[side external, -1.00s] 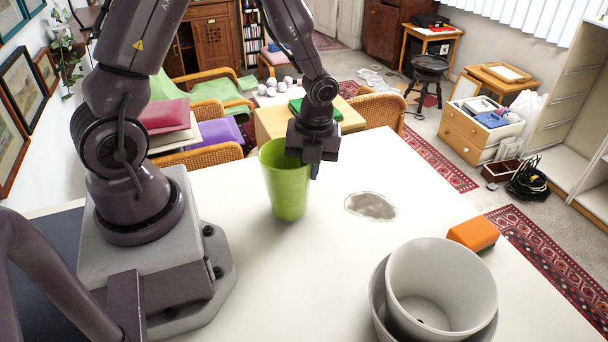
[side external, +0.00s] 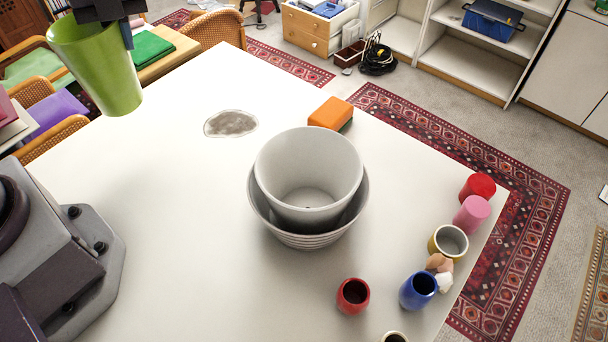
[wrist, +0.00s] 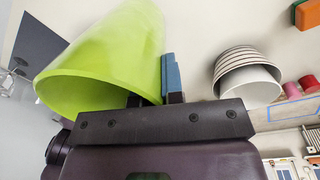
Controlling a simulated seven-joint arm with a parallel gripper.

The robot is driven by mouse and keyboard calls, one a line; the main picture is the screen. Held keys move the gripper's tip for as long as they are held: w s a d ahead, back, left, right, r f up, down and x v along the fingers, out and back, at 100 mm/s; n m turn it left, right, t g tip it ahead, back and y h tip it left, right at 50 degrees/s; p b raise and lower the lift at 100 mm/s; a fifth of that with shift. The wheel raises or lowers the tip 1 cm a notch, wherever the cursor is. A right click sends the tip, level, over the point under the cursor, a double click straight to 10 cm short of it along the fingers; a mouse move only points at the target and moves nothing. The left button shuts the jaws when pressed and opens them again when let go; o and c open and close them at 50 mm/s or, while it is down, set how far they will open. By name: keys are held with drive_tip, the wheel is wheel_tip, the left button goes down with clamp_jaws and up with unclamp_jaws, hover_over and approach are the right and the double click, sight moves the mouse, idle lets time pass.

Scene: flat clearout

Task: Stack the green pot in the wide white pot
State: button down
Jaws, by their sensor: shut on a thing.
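The green pot (side external: 97,72) is held up at the upper left of the side view, slightly tilted, with its mouth upward. My gripper (side external: 125,28) is shut on its wall at the right of the rim. In the wrist view the green pot (wrist: 105,60) fills the upper left, and a blue fingertip of my gripper (wrist: 157,90) lies along its outside. The other finger is mostly hidden. The wide white pot (side external: 308,172) stands empty and upright inside a ribbed, wider grey-white pot (side external: 310,241) mid-table. The white pot (wrist: 250,84) also shows at right in the wrist view.
An orange block (side external: 330,113) lies just behind the nested pots. A grey flat patch (side external: 231,123) is on the table to their left. Red (side external: 353,296), blue (side external: 418,290), yellow (side external: 448,243) and pink (side external: 472,214) cups stand along the right. The table's left-centre is bare.

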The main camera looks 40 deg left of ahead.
drive_tip(key=shift+r, duration=0.95)
drive_tip(key=w+d, duration=0.5)
hover_over(336, 158)
drive_tip(key=s+d, duration=0.2)
drive_tip(key=s, duration=0.1)
drive_tip(key=shift+m, duration=0.3)
drive_tip(key=f, duration=1)
drive_tip(key=shift+w+a+f, duration=0.2)
drive_tip(key=shift+a+f, duration=0.05)
drive_tip(key=shift+f, duration=2.45)
